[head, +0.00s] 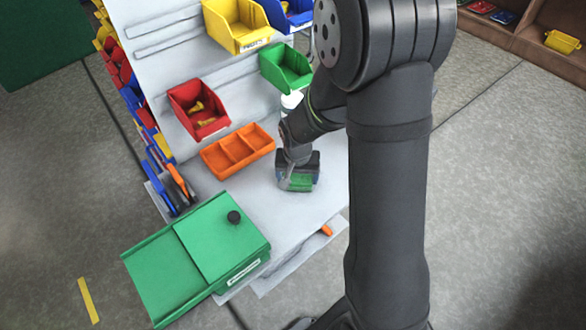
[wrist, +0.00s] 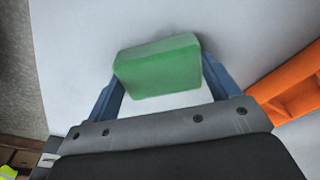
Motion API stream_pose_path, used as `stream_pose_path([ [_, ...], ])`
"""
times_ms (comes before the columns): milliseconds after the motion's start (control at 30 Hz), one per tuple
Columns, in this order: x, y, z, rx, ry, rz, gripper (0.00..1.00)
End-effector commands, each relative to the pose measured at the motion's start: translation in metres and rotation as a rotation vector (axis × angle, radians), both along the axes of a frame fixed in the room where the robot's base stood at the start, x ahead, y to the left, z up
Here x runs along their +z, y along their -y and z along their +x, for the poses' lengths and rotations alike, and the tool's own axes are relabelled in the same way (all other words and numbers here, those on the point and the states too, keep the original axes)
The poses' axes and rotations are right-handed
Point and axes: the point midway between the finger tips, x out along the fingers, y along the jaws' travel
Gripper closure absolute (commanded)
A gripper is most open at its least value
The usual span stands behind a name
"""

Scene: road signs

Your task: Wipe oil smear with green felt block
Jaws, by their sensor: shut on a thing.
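My gripper (wrist: 158,78) is shut on a green felt block (wrist: 160,68), with one blue finger at each end of it. In the head view the block (head: 301,184) shows below my gripper (head: 297,178), over the grey-white worktop (head: 290,210). I cannot tell whether the block touches the worktop or is a little above it. No oil smear can be made out in either view; the arm and block may hide part of the surface.
An orange divided tray (head: 238,150) lies left of my gripper and shows at the right in the wrist view (wrist: 290,92). A green box (head: 215,235) stands at the front left. Red (head: 197,108), green (head: 285,68) and yellow (head: 237,24) bins are behind. The worktop before my gripper is clear.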

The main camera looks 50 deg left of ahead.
Motion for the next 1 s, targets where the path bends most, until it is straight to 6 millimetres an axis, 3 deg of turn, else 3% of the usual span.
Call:
stream_pose_path([
  [167,0.000,0.018,0.000,-0.002,-0.001,-0.002,0.48],
  [400,0.000,0.017,0.023,-0.004,-0.001,0.000,0.48],
  [867,-0.001,-0.026,0.022,0.001,-0.001,0.001,0.48],
  [1000,-0.001,-0.024,0.037,-0.003,0.000,0.000,0.48],
])
